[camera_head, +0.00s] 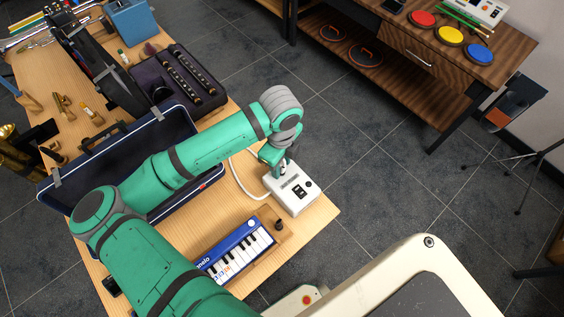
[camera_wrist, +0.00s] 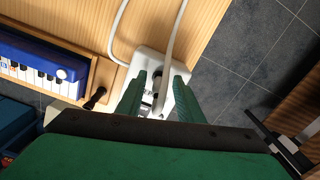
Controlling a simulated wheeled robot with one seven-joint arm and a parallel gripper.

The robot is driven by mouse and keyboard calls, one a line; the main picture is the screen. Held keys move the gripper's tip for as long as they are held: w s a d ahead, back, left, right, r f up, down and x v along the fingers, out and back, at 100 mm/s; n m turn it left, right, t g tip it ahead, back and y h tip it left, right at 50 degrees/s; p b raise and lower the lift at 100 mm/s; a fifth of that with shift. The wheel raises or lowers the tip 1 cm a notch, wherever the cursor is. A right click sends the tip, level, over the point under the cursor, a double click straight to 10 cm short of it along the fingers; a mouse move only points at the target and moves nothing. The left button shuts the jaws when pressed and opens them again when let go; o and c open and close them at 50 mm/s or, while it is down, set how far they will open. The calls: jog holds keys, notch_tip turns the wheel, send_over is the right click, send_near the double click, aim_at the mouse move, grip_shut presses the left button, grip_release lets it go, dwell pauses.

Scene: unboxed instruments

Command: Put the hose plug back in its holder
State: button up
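The white hose (camera_wrist: 176,40) curves down in the wrist view to a small grey-white plug (camera_wrist: 158,84). The plug is over or at the top of the white box (camera_head: 297,196), which has black openings and a round dark knob. I cannot tell whether the plug is seated in the box. My gripper (camera_head: 279,164) points down over the far left part of the box. In the wrist view its green fingers (camera_wrist: 159,88) stand apart on either side of the plug, with gaps that seem to show between. The plug's lower end is hidden.
A blue keyboard (camera_head: 232,248) lies in a wooden stand beside a small black peg (camera_head: 278,225). An open dark case (camera_head: 153,137) lies under my arm. The wooden table (camera_head: 317,214) ends just right of the box. Another table (camera_head: 497,66) stands at the back right.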

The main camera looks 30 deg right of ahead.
jog(key=shift+w, duration=0.1)
jog(key=shift+r, duration=0.1)
notch_tip(320, 180, up, 11)
jog(key=shift+f, duration=0.2)
dwell(0.4)
